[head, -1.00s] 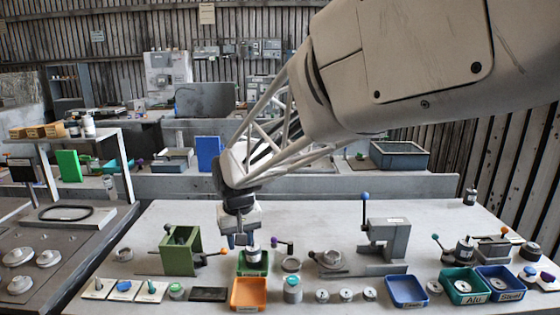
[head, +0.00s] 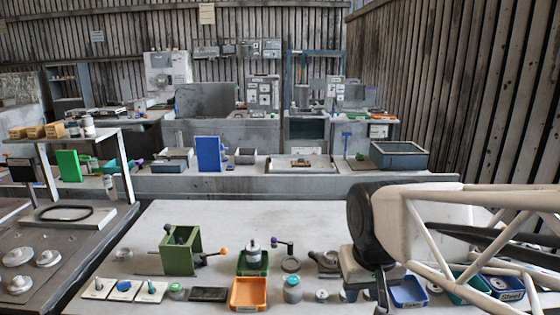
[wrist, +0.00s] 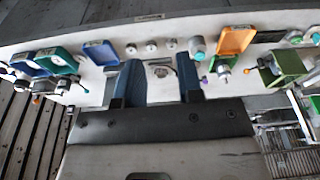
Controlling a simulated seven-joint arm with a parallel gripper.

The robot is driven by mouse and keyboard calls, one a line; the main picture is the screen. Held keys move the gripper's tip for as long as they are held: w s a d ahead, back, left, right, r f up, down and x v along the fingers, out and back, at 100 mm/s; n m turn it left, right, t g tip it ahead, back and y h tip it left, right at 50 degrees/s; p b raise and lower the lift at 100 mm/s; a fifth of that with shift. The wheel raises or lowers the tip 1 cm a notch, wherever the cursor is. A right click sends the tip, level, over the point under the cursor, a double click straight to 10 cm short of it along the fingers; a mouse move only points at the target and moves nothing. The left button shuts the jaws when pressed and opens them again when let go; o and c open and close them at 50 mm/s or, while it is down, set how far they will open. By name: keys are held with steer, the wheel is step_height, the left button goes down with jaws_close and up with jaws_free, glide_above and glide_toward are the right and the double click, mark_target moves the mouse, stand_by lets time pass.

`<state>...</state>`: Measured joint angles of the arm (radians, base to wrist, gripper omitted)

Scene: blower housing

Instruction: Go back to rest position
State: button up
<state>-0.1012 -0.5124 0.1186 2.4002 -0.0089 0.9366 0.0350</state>
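My gripper (wrist: 159,82) shows in the wrist view as two blue-grey fingers set well apart, with no object held between them. In the head view my arm reaches in from the right, and its lattice link and dark joint cover the right part of the bench; the fingers cannot be made out there.
A green fixture (head: 180,250) with an orange-knobbed lever stands left of the tray. An orange tray (head: 248,293), a grey jar (head: 292,289) and a blue tray (head: 408,292) line the front. The back middle of the bench is clear.

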steer(key=s+d+f+m, duration=0.1)
steer(key=s+d, duration=0.3)
steer(key=s, duration=0.3)
steer(key=shift+s+f, duration=0.2)
steer(key=shift+f, duration=0.2)
stand_by(0.7)
